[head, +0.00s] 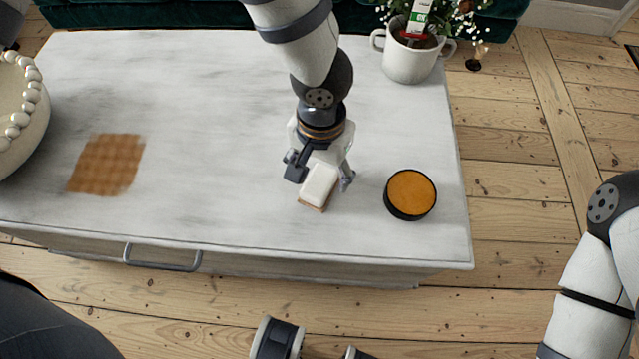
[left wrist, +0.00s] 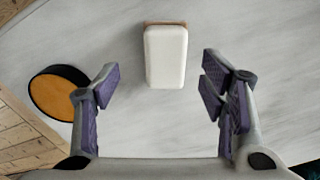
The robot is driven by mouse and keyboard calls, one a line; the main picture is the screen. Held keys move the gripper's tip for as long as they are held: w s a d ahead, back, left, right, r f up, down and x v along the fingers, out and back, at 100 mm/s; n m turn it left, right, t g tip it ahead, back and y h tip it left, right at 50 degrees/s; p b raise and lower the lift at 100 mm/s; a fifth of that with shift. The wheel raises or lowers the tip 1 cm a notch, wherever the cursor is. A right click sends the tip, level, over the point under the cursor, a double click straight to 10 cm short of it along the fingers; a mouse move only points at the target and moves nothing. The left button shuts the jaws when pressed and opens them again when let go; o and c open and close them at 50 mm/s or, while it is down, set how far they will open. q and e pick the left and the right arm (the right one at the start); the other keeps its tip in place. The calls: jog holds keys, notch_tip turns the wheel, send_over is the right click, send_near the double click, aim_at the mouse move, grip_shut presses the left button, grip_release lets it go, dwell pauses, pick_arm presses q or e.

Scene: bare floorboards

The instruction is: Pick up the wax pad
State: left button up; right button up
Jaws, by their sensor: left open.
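The wax pad, a white block with a tan-brown underside (head: 319,186), lies on the marble-look tabletop near its front edge, and it also shows in the left wrist view (left wrist: 165,55). My left gripper (head: 320,173) is open right over the pad and points down. In the left wrist view its two fingers (left wrist: 162,88) stand wide apart, one to each side of the pad's line, with clear gaps. The pad lies ahead of the fingertips, nearly centred between them. Part of my right arm shows at the right edge of the head view; its gripper is not in view.
A round black tin with an orange top (head: 411,193) stands right of the pad, close to my left gripper. A white two-handled pot of flowers (head: 408,62) is at the back right. A brown checkered patch (head: 107,164) and a beaded bowl (head: 22,125) are at left. The tabletop's middle is clear.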

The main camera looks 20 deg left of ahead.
aim_at(319, 181)
pick_arm(q)
jog(key=f, duration=0.4)
jog(key=w+f+b, duration=0.1)
jog(key=f, duration=0.1)
jog(key=shift+a+f, duration=0.15)
jog(key=shift+a, duration=0.15)
jog(key=c, duration=1.4)
pick_arm(e)
jog(key=shift+s+f, duration=0.25)
jog(key=shift+f, duration=0.3)
